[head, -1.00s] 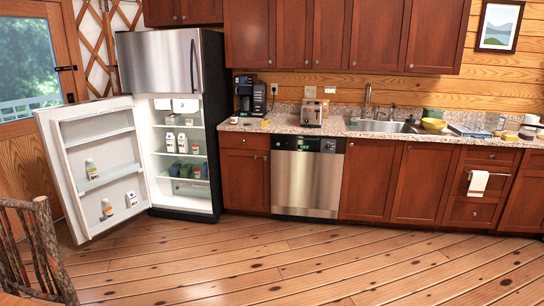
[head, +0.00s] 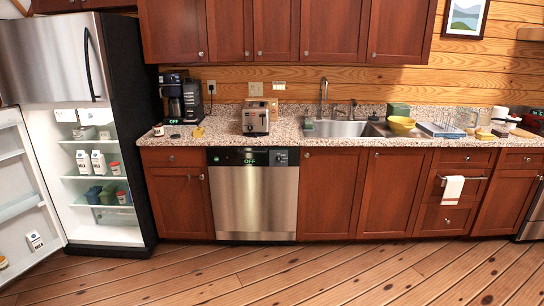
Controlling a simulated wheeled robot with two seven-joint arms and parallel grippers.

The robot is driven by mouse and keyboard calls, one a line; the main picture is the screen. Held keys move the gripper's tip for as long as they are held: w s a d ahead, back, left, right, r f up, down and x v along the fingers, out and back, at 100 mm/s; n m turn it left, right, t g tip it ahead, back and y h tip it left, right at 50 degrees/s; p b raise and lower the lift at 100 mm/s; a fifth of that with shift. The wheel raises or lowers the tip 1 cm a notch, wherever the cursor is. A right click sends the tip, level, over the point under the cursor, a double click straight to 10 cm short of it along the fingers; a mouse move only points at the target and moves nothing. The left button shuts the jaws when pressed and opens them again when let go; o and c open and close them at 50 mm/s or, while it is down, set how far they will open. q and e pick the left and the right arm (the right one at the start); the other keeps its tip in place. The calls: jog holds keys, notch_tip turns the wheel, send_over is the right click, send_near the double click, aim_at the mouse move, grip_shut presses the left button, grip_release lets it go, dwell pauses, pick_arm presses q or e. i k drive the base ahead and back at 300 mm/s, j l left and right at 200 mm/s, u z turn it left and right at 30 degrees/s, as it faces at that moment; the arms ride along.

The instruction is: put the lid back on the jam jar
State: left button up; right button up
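A small jar-like item (head: 158,130) stands on the left end of the granite counter, in front of the coffee maker. It is too small to tell whether it is the jam jar or whether its top is open. A small dark flat thing (head: 175,136) lies just right of it; I cannot tell if it is the lid. A small yellow item (head: 198,132) sits further right. Neither of my grippers shows in the head view.
The fridge (head: 119,130) stands open at left, its door (head: 30,205) swung out over the floor. The wooden floor (head: 300,275) ahead is clear.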

aim_at(158, 128)
jog(key=i, duration=1.85)
jog(key=i+u, duration=0.25)
jog(key=i, duration=0.25)
jog(key=i+l+u, duration=0.2)
jog(key=i, duration=0.3)
jog(key=i+l+u, duration=0.25)
jog(key=i, duration=0.2)
jog(key=i+l+u, duration=0.25)
jog(key=i+l, duration=0.1)
jog(key=i, duration=0.1)
